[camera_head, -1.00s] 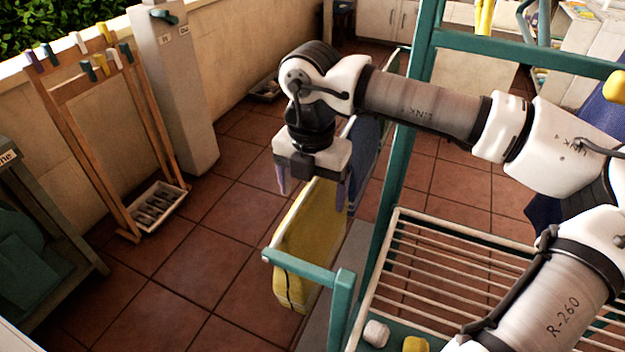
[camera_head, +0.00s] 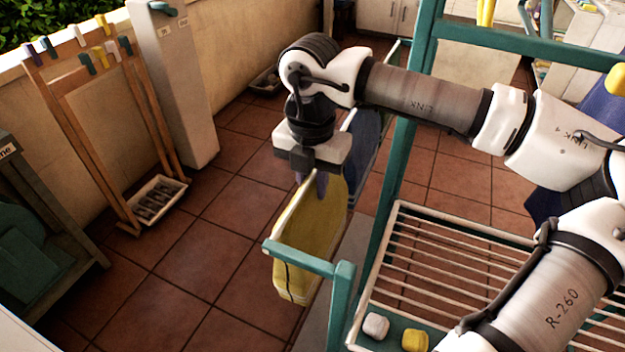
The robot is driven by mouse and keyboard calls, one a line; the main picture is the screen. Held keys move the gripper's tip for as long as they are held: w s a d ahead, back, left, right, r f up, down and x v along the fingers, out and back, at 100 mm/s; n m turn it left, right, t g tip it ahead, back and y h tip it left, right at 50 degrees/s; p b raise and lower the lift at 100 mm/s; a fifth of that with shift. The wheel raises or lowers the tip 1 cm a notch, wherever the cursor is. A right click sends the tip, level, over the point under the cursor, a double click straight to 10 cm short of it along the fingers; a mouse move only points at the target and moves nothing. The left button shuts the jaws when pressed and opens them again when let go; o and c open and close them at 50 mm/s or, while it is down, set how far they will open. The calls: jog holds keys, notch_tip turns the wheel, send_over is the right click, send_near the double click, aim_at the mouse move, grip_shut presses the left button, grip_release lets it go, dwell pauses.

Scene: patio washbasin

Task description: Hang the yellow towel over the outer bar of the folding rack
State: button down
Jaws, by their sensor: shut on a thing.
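The yellow towel (camera_head: 312,238) hangs in a long fold along the outer side of the green folding rack (camera_head: 305,260), with its lower end beside the rack's near corner. The outer bar is mostly covered by the towel, so I cannot tell exactly how the towel lies on it. My gripper (camera_head: 311,185) points down at the towel's upper far part. Its two fingers are close together and shut on the towel there; the pinched cloth is hard to make out.
A blue cloth (camera_head: 366,135) hangs farther back on the rack. A wooden peg stand (camera_head: 95,130) and a tray of dark items (camera_head: 156,200) stand left. Tiled floor between is clear.

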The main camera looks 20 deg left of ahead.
notch_tip(320, 180, up, 29)
jog(key=p, duration=1.7)
jog(key=a, duration=1.7)
jog(key=shift+w+r+p, duration=0.3)
jog(key=shift+r+p, duration=0.1)
jog(key=shift+r, duration=0.05)
dwell(0.4)
